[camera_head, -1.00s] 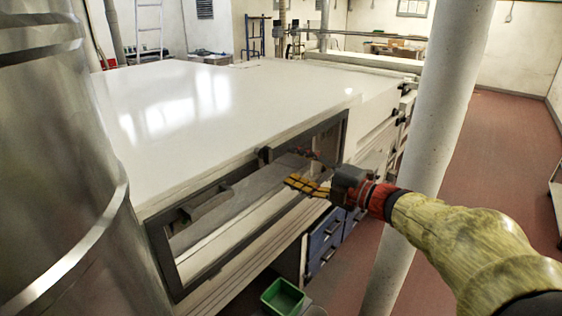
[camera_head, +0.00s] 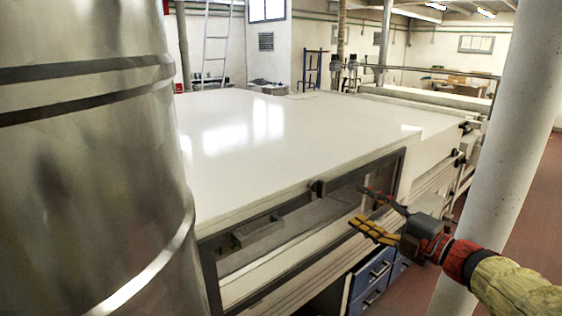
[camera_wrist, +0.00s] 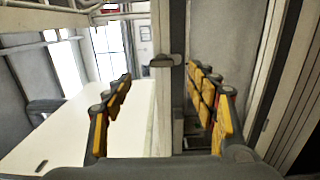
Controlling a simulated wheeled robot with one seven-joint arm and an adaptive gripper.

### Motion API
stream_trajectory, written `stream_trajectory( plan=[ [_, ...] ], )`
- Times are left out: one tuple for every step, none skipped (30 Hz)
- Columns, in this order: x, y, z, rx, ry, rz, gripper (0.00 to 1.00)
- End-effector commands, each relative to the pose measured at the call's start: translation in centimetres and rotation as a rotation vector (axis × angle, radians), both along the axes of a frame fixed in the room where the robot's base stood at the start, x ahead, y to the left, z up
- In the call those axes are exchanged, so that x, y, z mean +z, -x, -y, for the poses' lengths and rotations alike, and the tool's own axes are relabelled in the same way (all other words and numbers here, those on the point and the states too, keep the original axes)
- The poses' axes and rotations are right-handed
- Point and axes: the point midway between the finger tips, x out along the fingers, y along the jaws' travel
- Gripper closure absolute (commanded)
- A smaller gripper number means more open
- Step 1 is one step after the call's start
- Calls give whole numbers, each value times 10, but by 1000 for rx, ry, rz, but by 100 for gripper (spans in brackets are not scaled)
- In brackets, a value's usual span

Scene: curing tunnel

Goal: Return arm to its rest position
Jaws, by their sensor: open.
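My gripper (camera_head: 359,206) is open and empty, with yellow-padded fingers spread apart. In the head view it is at the lower right, in front of the framed opening of the white curing tunnel (camera_head: 270,140). I cannot tell whether the fingertips are inside that opening. My arm, in a yellowish sleeve with a red band, reaches in from the lower right corner. In the wrist view both fingers of my gripper (camera_wrist: 160,75) stand apart with nothing between them. A dark latch or handle (camera_wrist: 166,61) on a grey frame post shows beyond them.
A large shiny metal cylinder (camera_head: 90,170) fills the left. A pale round column (camera_head: 505,150) stands right beside my arm. Blue drawers (camera_head: 370,277) are below the gripper. A ladder (camera_head: 215,45) stands at the back. Red floor (camera_head: 535,215) shows at the right.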

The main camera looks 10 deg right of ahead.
Motion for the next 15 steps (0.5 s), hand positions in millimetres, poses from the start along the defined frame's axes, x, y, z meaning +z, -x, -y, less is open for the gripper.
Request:
stream_trajectory(
  plan=[
    [6, -4, 0, -37, -14, -4, 42],
    [9, -7, 2, -67, -26, -10, 42],
    [15, -10, 5, -114, -46, -17, 42],
    [18, -13, 8, -153, -66, -26, 42],
    [22, -15, 11, -195, -88, -36, 42],
    [26, -17, 16, -253, -123, -52, 42],
    [29, -17, 20, -295, -149, -63, 42],
    [31, -17, 24, -337, -179, -78, 42],
    [33, -16, 29, -391, -218, -96, 42],
    [33, -14, 32, -431, -250, -112, 42],
    [34, -12, 36, -471, -283, -128, 42],
    [32, -8, 40, -521, -328, -153, 42],
    [31, -4, 43, -558, -362, -170, 42],
    [29, 0, 46, -594, -398, -192, 42],
    [25, 7, 49, -641, -446, -221, 42]
  ],
)
